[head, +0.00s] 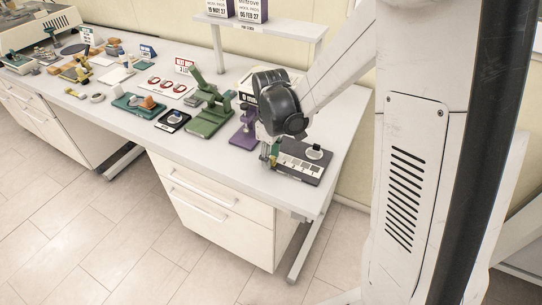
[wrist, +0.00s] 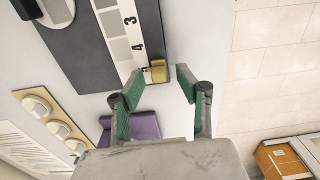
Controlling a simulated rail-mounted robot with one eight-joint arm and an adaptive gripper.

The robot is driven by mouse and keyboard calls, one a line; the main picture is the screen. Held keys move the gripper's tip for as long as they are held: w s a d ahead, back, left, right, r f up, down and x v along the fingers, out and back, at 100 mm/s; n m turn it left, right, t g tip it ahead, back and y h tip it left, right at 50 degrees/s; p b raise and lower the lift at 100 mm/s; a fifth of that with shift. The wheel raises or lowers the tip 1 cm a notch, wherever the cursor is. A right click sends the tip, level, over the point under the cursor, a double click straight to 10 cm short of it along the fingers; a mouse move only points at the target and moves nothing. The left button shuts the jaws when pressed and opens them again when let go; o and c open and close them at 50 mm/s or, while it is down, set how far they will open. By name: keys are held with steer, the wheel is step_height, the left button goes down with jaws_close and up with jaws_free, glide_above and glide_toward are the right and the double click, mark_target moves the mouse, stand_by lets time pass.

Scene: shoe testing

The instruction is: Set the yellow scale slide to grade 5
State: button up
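The dark scale board (head: 314,169) lies at the right end of the bench; the wrist view shows it (wrist: 85,60) with a white strip (wrist: 122,38) of grey patches numbered 3 and 4. Another mark past 4 is mostly covered, so I cannot read it surely. The small yellow slide (wrist: 158,70) sits at that end of the strip, beside the covered mark. My gripper (wrist: 160,80) is open, its green fingers on either side of the slide with visible gaps. Contact is not visible. In the head view my gripper (head: 270,156) is over the board's left end.
A purple stand (head: 243,132) and a green press (head: 208,113) stand left of the board. A round pale piece (head: 315,152) sits on the board's far side. The bench's front edge is close to my gripper, with open floor beyond.

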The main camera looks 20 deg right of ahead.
step_height(320, 180, up, 12)
stand_by(0.6)
stand_by(0.4)
steer(key=s+r+m+t, duration=0.2)
steer(key=s+m+t, duration=0.1)
steer(key=s, duration=0.6)
steer(key=s+r+m+t+b, duration=0.1)
steer(key=s+m+t, duration=0.3)
steer(key=s, duration=0.5)
steer(key=shift+s+d+r+m+b, duration=0.2)
steer(key=shift+r+m+b, duration=0.1)
steer(key=shift+r+m, duration=0.55)
stand_by(1.9)
